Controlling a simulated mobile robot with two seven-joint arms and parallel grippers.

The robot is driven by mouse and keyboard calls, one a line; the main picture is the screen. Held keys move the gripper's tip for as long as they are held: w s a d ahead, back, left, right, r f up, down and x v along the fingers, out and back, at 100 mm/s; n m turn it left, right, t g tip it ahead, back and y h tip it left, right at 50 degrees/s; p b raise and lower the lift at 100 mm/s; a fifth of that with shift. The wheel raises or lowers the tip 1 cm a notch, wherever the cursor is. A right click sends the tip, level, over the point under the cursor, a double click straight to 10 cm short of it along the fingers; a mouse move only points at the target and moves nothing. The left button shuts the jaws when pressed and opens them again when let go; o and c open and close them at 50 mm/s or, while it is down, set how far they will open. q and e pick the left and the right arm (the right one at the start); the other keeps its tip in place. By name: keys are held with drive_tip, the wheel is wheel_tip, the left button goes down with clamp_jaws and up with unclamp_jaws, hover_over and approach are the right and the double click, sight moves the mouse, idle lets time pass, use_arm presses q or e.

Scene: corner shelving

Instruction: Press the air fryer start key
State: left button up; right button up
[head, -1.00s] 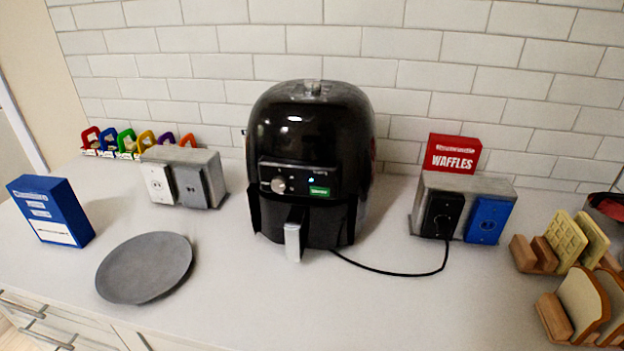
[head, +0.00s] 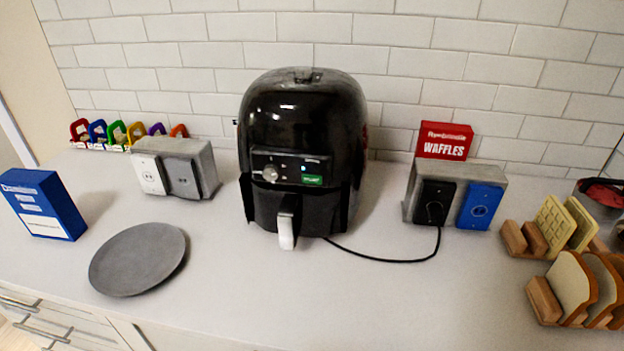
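The black air fryer (head: 302,130) stands upright on the counter against the tiled wall, in the middle of the head view. Its front panel has a round silver knob (head: 270,174) on the left and a green key (head: 312,180) on the lower right, with a small lit dot above the key. Its basket handle (head: 286,230) points toward me below the panel, and the basket looks closed. A black cord (head: 385,261) runs from the fryer to a black outlet (head: 434,202) on the right. Neither of my grippers is in view.
A grey plate (head: 138,260) lies front left, near a blue box (head: 42,204). A grey outlet block (head: 205,165) stands left of the fryer. A red waffles box (head: 444,141), blue outlet (head: 480,207), waffles (head: 556,228) and bread slices (head: 573,284) are right. The counter before the fryer is clear.

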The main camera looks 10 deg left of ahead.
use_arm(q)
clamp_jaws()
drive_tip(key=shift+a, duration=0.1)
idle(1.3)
